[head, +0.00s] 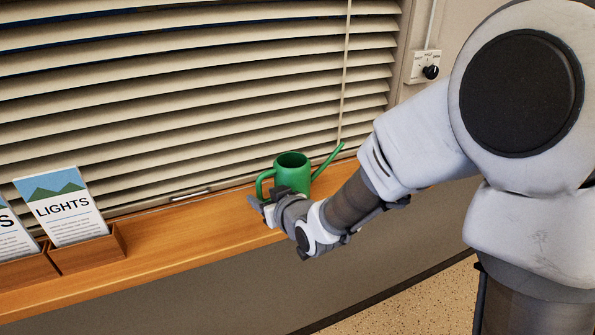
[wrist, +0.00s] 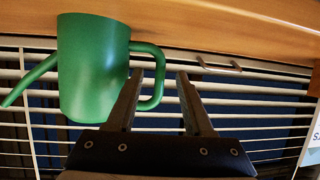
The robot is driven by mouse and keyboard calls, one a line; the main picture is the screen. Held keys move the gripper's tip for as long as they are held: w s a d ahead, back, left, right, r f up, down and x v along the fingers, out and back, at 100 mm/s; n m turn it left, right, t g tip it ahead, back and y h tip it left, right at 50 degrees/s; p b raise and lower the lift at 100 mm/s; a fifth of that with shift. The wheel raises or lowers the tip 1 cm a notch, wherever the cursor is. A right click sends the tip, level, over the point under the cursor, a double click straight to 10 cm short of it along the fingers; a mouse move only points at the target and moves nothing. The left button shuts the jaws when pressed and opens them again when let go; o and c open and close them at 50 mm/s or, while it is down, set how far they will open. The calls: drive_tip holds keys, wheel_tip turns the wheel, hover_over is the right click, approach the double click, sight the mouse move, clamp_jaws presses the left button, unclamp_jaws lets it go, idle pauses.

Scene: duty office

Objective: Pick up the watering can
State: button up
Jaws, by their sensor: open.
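The green watering can (head: 292,175) stands upright on the wooden sill, its spout up to the right and its loop handle (head: 261,184) to the left. In the wrist view the can (wrist: 92,70) is at left, with its handle (wrist: 158,80) toward my gripper. My gripper (head: 262,203) is open at the handle side of the can. In the wrist view the handle's outer bar shows between the two fingertips of my gripper (wrist: 160,73), and one finger overlaps the handle's opening. I cannot tell whether a finger touches it.
The wooden sill (head: 180,240) runs under closely spaced window blinds (head: 180,110). A metal window handle (head: 190,195) lies behind the sill, left of the can. Wooden holders (head: 88,254) with leaflets stand at far left. Bare sill lies between them and the can.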

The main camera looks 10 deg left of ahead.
drive_tip(key=shift+r+x, duration=0.2)
drive_tip(key=shift+x, duration=2.9)
drive_tip(key=shift+w, duration=0.1)
clamp_jaws()
drive_tip(key=shift+r, duration=0.1)
